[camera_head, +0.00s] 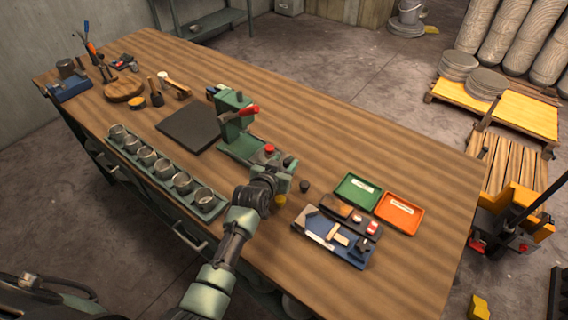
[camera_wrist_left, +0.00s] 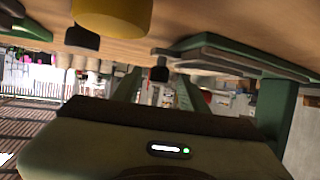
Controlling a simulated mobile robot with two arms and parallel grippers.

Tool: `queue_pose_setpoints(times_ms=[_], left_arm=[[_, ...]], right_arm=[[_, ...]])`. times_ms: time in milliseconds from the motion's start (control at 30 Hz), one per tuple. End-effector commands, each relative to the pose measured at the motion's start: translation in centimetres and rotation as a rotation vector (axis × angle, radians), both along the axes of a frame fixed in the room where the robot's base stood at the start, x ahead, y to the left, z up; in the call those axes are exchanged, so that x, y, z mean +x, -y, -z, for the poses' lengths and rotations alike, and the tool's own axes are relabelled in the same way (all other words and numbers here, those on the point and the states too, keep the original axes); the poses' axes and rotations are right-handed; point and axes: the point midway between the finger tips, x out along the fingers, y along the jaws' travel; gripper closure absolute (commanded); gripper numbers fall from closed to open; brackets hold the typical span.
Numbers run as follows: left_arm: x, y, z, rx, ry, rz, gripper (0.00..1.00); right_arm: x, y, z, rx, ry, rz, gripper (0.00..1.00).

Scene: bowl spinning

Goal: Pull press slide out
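The green press (camera_head: 232,128) stands on the wooden workbench (camera_head: 330,135), with a red-tipped lever (camera_head: 249,110) on its upright. A red knob (camera_head: 269,148) sits at the near right end of its low base. My left gripper (camera_head: 278,165) is close beside this end, just in front of the knob. In the left wrist view the left gripper's two green fingers (camera_wrist_left: 158,92) stand apart with nothing clearly held between them. The press base (camera_wrist_left: 240,60) shows upside down, right of the fingers. I cannot tell whether any finger touches it. My right gripper is not in view.
A dark square mat (camera_head: 190,127) lies left of the press. A rack of metal cups (camera_head: 160,168) runs along the near edge. Green (camera_head: 357,190) and orange (camera_head: 399,213) trays and a blue tool tray (camera_head: 331,240) lie to the right. A yellow pot (camera_head: 280,200) and dark knob (camera_head: 304,186) stand near my gripper.

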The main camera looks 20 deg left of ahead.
Motion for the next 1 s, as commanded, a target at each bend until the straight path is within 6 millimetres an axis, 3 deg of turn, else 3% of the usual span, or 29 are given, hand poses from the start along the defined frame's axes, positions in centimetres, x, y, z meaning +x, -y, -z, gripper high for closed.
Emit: queue_pose_setpoints(times_ms=[167,600,1000], left_arm=[[-1.1,-0.1,-0.3,0.001,0.0,-0.001,0.57],[-6.5,-0.4,-2.6,0.002,-0.001,0.001,0.57],[-7.2,-0.5,-2.9,0.001,-0.002,0.001,0.57]], right_arm=[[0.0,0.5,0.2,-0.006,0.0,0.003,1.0],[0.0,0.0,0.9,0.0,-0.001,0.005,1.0],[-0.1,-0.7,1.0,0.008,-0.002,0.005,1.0]])
